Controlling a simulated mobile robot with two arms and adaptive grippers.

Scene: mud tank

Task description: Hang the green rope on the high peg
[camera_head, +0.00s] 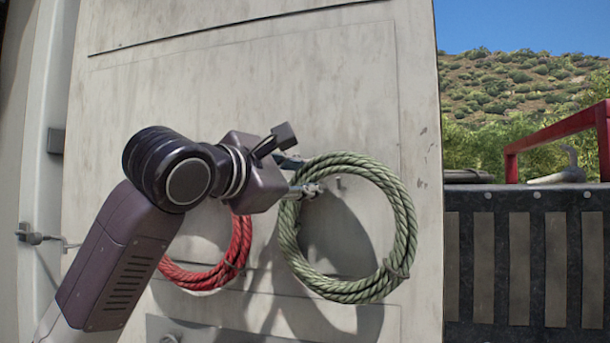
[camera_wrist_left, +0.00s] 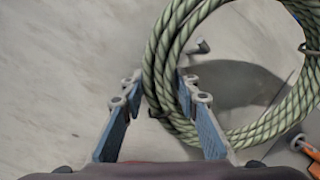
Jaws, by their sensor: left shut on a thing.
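The green rope (camera_head: 402,225) is a coiled loop in front of the pale wall panel. My left gripper (camera_head: 301,177) is shut on the upper left side of the coil. In the left wrist view, the fingers of my left gripper (camera_wrist_left: 160,92) sit on either side of the green rope's strands (camera_wrist_left: 158,55). A short grey peg (camera_head: 338,183) shows through the loop's opening in the head view, and again just right of the held strands in the wrist view (camera_wrist_left: 199,47). I cannot tell whether the peg passes into the loop. My right gripper is out of view.
A red rope coil (camera_head: 208,276) hangs on the panel (camera_head: 250,70) at lower left, partly hidden by my left arm. In the wrist view an orange object (camera_wrist_left: 309,149) shows at lower right. A black slatted side with a red frame (camera_head: 555,128) stands right of the panel.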

